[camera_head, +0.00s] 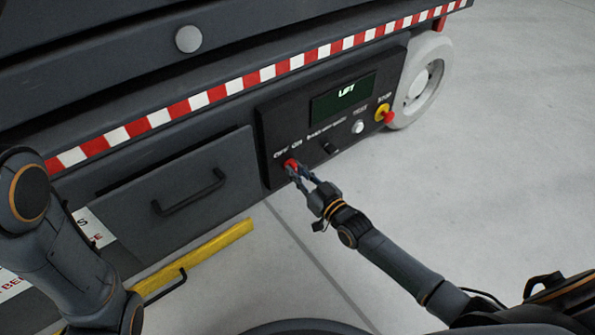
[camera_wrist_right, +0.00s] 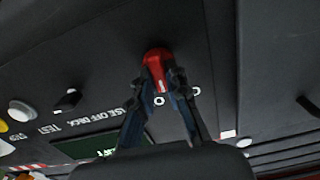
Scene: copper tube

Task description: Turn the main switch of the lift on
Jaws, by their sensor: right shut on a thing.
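The red main switch (camera_head: 291,164) sits at the lower left of the lift's black control panel (camera_head: 272,135), just below the OFF and ON labels. My right gripper (camera_head: 298,172) is at the switch, with its fingers closed on the red knob. In the right wrist view the red knob (camera_wrist_right: 156,66) stands between the fingertips of the gripper (camera_wrist_right: 162,82), and a small white mark shows on it. The fingers hide part of the knob, so I cannot tell for sure which label it points to. My left gripper is not in view; only my left arm shows.
The panel also carries a green-lit LIFT display (camera_head: 344,97), a black selector knob (camera_head: 329,147), a white TEST button (camera_head: 358,127) and a red stop button on yellow (camera_head: 384,113). A drawer handle (camera_head: 190,193) juts out at left. A wheel (camera_head: 420,82) stands right. Floor at right is clear.

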